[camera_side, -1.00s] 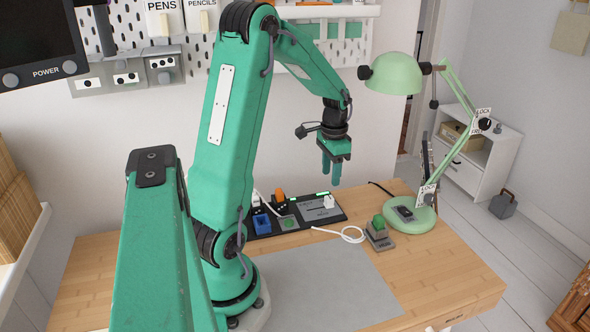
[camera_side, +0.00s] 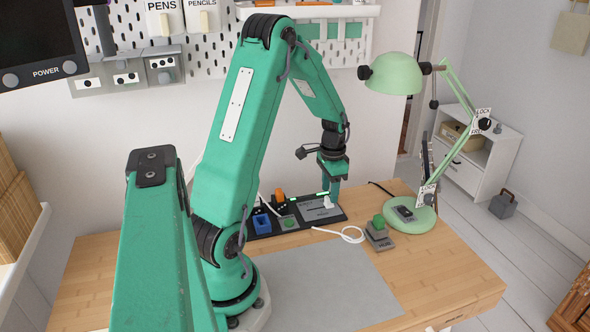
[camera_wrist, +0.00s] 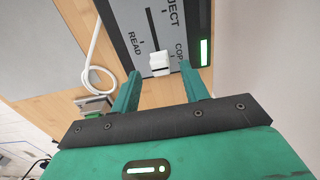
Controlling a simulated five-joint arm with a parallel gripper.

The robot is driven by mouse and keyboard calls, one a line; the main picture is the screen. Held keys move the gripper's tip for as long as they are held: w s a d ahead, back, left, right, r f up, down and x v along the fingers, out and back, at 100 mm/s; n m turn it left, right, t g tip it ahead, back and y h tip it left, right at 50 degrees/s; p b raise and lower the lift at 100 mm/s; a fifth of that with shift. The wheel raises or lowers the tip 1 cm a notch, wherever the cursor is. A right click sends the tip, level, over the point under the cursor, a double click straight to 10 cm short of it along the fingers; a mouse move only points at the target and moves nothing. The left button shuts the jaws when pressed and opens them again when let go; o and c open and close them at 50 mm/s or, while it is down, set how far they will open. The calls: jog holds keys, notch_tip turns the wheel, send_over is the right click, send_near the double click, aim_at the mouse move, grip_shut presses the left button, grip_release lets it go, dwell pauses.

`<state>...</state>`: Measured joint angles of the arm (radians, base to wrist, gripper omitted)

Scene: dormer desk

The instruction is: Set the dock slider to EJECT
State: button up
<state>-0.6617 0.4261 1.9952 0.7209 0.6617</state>
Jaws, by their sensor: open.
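The dock (camera_side: 262,223) is a dark strip at the back of the desk with a grey slider panel (camera_side: 318,212). The white slider knob (camera_side: 328,202) stands at the right part of that panel. In the wrist view the knob (camera_wrist: 160,63) sits between the words READ and COPY. The word EJECT, partly cut off, is farther up the panel (camera_wrist: 168,25). My gripper (camera_side: 331,188) is open and points down just above the knob. In the wrist view its fingertips (camera_wrist: 158,70) lie either side of the knob; I cannot tell whether they touch it.
A white cable (camera_side: 350,237) lies in front. A green button box (camera_side: 378,228) and a green lamp (camera_side: 405,215) stand to the right. The grey mat (camera_side: 325,285) is clear.

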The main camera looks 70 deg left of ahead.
jog(key=shift+f, duration=1.25)
grip_shut()
